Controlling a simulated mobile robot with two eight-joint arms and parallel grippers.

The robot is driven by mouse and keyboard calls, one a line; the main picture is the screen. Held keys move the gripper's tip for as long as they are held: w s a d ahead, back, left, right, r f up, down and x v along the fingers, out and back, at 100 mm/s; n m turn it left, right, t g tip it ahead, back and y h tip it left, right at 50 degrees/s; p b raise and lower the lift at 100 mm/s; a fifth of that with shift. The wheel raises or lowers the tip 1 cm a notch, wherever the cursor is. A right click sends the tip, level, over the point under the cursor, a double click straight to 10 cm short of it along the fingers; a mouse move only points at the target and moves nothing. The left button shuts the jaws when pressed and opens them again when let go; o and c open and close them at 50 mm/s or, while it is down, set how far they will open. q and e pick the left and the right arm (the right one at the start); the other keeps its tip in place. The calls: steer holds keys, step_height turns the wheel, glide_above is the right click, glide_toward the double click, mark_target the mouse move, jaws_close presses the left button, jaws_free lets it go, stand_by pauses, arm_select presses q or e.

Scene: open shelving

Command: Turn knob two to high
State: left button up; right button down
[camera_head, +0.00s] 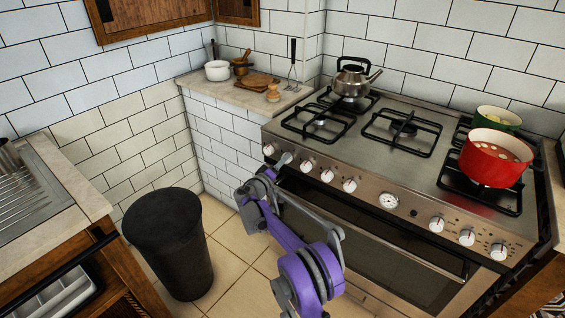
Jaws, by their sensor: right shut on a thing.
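The stove's front panel carries a row of white knobs. The leftmost knob (268,149) is clear of my arm. My right gripper (284,161) is at the second knob from the left and is shut on it. The gripper hides most of that knob, so I cannot tell which way its mark points. The third knob (306,166) is just right of the gripper, with further knobs beyond it. My purple right arm reaches up from the bottom of the view to the panel. My left gripper is not in view.
The oven door (370,245) lies below the knobs, partly behind my arm. A black bin (170,240) stands left of my arm. A kettle (352,80), a red pot (495,160) and a green pot (497,117) are on the stove. Some tiled floor is free between bin and oven.

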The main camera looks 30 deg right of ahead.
steer(key=n+g, duration=0.1)
steer(key=n, duration=0.5)
steer(key=n+b, duration=0.1)
steer(key=n, duration=0.5)
steer(key=shift+w+g+y+b, duration=0.1)
steer(key=shift+g+y+b, duration=0.2)
steer(key=shift+g, duration=0.1)
steer(key=shift+n, duration=0.4)
steer(key=shift+c, duration=1.8)
jaws_free()
steer(key=shift+a, duration=0.1)
